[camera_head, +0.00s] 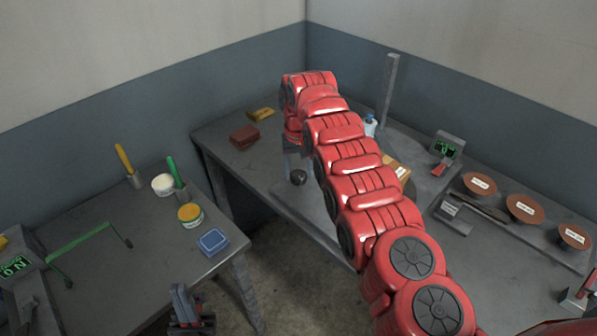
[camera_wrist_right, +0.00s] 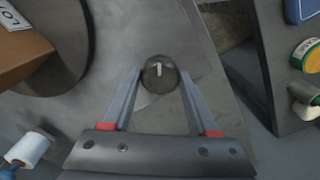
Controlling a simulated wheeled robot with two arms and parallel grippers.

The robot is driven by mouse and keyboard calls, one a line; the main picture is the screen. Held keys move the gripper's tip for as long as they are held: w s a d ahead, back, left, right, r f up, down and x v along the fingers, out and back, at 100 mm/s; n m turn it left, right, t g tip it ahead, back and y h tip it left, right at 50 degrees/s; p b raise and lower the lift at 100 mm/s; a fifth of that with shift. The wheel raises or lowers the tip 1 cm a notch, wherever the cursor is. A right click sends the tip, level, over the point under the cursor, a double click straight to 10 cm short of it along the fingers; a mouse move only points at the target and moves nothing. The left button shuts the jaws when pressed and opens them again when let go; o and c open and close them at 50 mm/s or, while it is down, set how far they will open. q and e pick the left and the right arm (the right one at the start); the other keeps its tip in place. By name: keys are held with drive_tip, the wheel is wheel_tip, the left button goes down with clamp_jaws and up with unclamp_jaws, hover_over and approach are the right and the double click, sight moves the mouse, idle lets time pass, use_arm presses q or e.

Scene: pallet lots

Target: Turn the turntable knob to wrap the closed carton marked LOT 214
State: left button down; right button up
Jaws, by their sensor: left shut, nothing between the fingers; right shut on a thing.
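The dark round turntable knob (camera_head: 298,177) stands on the grey base plate of the wrapping station. It also shows in the right wrist view (camera_wrist_right: 158,77), with a pale pointer line on top. My right gripper (camera_head: 294,158) is shut on the knob, one finger on each side (camera_wrist_right: 159,80). The brown carton (camera_head: 398,168) is mostly hidden behind my red right arm. In the right wrist view the carton (camera_wrist_right: 22,62) sits on the dark turntable disc (camera_wrist_right: 70,68); its label is cut off after "LO". My left gripper (camera_head: 190,308) is shut and empty, low in front of the left table.
A post (camera_head: 388,92) stands behind the carton. Several brown discs (camera_head: 524,208) and a green-lit display (camera_head: 445,146) are at right. The left table (camera_head: 130,270) holds jars, a blue block (camera_head: 212,241) and a green bar (camera_head: 80,241). A red block (camera_head: 243,136) lies at the back.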

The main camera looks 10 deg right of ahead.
drive_tip(key=n, duration=0.6)
drive_tip(key=shift+n, duration=0.3)
drive_tip(key=n, duration=0.6)
idle(0.4)
drive_tip(key=o, duration=1.4)
drive_tip(key=shift+c, duration=0.2)
drive_tip(key=shift+a+r, duration=0.1)
drive_tip(key=shift+r, duration=0.05)
